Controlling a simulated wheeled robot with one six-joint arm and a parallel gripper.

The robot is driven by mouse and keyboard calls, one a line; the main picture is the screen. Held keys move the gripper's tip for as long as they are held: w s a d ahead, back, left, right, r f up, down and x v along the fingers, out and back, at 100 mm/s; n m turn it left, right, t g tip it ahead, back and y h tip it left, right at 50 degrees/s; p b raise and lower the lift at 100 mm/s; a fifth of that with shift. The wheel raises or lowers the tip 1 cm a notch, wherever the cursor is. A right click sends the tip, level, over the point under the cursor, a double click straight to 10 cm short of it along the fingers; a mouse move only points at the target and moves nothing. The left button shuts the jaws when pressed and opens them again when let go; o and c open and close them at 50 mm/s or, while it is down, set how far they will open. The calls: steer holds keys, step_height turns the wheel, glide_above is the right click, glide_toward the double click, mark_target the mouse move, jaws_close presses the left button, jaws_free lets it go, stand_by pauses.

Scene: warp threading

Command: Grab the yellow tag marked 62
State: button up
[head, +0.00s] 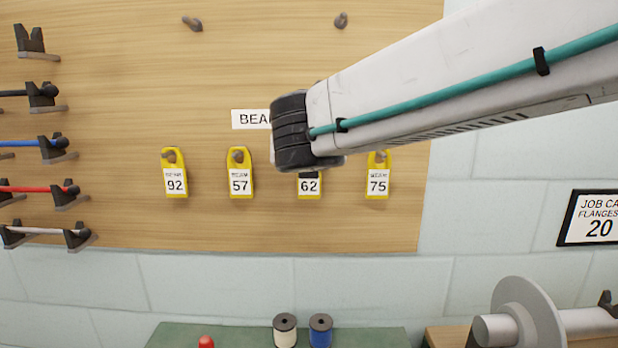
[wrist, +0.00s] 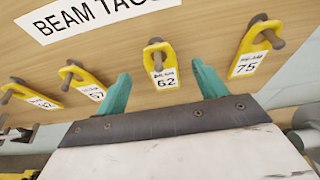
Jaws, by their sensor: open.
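The yellow tag marked 62 (head: 309,187) hangs on the wooden board in the head view, its upper part hidden behind my arm. In the wrist view the 62 tag (wrist: 161,64) hangs whole on a dark peg. My gripper (wrist: 160,86) is open, with its two teal fingers apart. In the picture the tag shows between and just beyond the fingertips, with nothing held. The fingers do not show in the head view.
Yellow tags 57 (head: 240,175) and 92 (head: 174,175) hang to the left, and 75 (head: 378,177) to the right, each on a peg. Spools (head: 285,330) stand on a green surface below. Rods on brackets line the board's left side.

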steer(key=x, duration=0.4)
steer(key=shift+f, duration=0.1)
steer(key=c, duration=1.1)
steer(key=shift+o, duration=0.2)
